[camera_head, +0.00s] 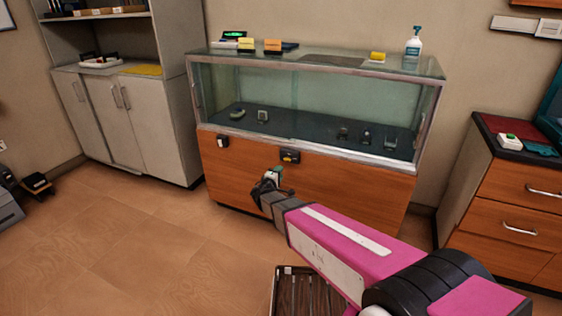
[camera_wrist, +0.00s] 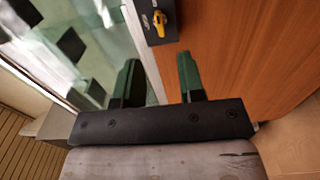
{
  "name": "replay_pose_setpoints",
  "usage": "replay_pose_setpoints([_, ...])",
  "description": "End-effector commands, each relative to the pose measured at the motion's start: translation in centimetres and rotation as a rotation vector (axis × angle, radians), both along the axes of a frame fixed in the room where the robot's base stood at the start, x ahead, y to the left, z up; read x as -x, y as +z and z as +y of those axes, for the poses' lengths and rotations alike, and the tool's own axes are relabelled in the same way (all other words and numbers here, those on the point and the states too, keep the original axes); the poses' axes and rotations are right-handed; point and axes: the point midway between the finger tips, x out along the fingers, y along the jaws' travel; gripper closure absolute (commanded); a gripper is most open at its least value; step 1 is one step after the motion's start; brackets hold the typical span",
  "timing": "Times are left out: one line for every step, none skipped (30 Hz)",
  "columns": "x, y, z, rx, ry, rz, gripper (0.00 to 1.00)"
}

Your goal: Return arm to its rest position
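My arm reaches out from the lower right of the head view toward the wooden front of the display cabinet (camera_head: 340,190). My gripper (camera_head: 277,175) is at the arm's far end, in front of that wooden panel. In the wrist view, its two green fingers stand apart, and my gripper (camera_wrist: 159,62) is open with nothing between them. A dark box with a yellow knob (camera_wrist: 158,19) is on the panel beyond the fingertips. The same box shows in the head view (camera_head: 290,156), just above my gripper. I cannot tell the exact gap to the panel.
The cabinet's glass case holds several small devices, and a spray bottle (camera_head: 413,42) stands on top. A grey cupboard (camera_head: 118,120) is at the left. A wooden drawer unit (camera_head: 515,195) is at the right. A slatted dark item (camera_head: 307,293) is below my arm. The left floor is mostly clear.

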Motion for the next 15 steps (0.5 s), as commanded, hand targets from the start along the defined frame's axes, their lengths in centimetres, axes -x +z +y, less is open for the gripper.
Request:
replay_pose_setpoints([0.1, 0.1, -0.8, -0.010, -0.017, 0.006, 0.64])
replay_pose_setpoints([0.2, 0.1, -1.4, -0.020, -0.032, 0.014, 0.64])
replay_pose_setpoints([0.4, 0.2, -2.5, -0.037, -0.058, 0.025, 0.64])
replay_pose_setpoints([0.6, 0.2, -3.4, -0.051, -0.082, 0.036, 0.64])
replay_pose_setpoints([0.8, 0.2, -4.5, -0.068, -0.110, 0.050, 0.64])
replay_pose_setpoints([1.2, 0.2, -6.1, -0.097, -0.152, 0.071, 0.64])
replay_pose_setpoints([1.6, 0.1, -7.4, -0.119, -0.186, 0.089, 0.64])
replay_pose_setpoints([2.0, 0.1, -8.7, -0.144, -0.221, 0.108, 0.64])
replay_pose_setpoints([2.6, -0.1, -10.5, -0.179, -0.271, 0.136, 0.64])
replay_pose_setpoints([3.1, -0.2, -11.8, -0.207, -0.308, 0.157, 0.64])
replay_pose_setpoints([3.6, -0.3, -13.1, -0.234, -0.343, 0.180, 0.64])
replay_pose_setpoints([4.4, -0.5, -14.8, -0.275, -0.393, 0.210, 0.64])
replay_pose_setpoints([5.1, -0.6, -16.0, -0.305, -0.431, 0.235, 0.64])
replay_pose_setpoints([5.7, -0.8, -17.2, -0.338, -0.467, 0.261, 0.64])
replay_pose_setpoints([6.7, -1.0, -18.6, -0.382, -0.516, 0.297, 0.64])
